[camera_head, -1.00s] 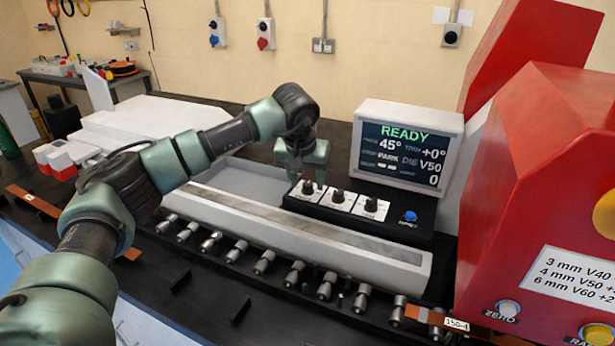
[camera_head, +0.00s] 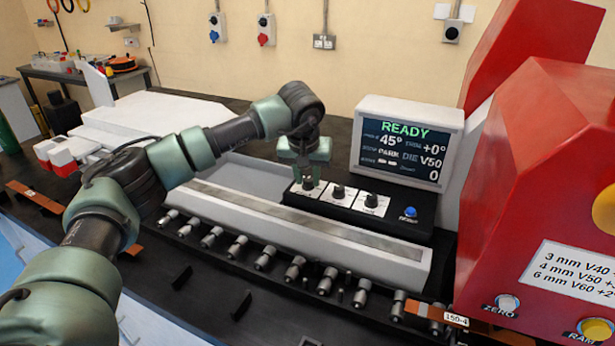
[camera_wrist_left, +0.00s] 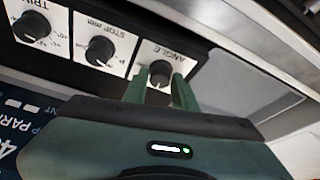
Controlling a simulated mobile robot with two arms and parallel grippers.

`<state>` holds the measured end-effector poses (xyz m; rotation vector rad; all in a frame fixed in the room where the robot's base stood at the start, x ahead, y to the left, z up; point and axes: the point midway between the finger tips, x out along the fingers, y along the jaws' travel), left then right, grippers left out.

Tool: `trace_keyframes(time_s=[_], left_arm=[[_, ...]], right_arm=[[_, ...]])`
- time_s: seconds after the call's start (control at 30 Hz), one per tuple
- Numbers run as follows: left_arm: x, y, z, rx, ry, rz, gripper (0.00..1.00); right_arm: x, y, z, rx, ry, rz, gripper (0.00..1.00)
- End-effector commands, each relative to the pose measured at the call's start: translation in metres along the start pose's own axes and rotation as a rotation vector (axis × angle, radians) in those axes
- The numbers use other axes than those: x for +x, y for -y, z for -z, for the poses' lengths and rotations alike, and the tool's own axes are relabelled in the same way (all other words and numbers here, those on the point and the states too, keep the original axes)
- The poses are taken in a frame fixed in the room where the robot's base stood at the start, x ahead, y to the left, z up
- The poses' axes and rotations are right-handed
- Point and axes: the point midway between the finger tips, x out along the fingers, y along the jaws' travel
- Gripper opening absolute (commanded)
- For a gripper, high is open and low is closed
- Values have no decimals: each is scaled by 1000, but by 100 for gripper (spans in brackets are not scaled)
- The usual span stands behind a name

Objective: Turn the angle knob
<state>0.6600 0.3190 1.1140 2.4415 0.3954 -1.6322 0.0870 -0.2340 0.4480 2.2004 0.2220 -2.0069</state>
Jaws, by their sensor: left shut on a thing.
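The angle knob (camera_wrist_left: 160,72) is a black round knob on a white plate labelled ANGLE. It is the leftmost of three knobs on the black control box (camera_head: 405,228) in the head view, where my fingers partly cover it. My left gripper (camera_head: 308,183) reaches down from above onto this knob. In the left wrist view its two green fingers (camera_wrist_left: 161,80) stand on either side of the knob, shut on it. The display (camera_head: 408,147) reads READY, 45° and +0°. My right gripper is not in view.
The STOP mm knob (camera_wrist_left: 99,50) and the TRIM knob (camera_wrist_left: 31,27) sit close beside. A blue button (camera_head: 410,212) is on the box's right end. The red machine (camera_head: 540,190) stands at the right. A row of metal cylinders (camera_head: 264,258) lies in front.

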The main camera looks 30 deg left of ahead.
Motion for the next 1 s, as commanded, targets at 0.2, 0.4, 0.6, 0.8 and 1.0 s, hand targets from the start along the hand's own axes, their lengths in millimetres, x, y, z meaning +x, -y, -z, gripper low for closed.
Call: trace_keyframes(time_s=[0.2,0.4,0.6,0.8,1.0], left_arm=[[0,-2,2,-151,-4,63,0],[-1,-3,2,-325,-4,135,0],[-2,-4,3,-501,-5,207,0],[-2,-4,4,-679,-5,281,0],[-2,-5,5,-852,-4,352,0]], right_arm=[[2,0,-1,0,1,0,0],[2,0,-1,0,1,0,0],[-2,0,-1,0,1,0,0],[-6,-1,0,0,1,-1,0],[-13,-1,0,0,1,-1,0]])
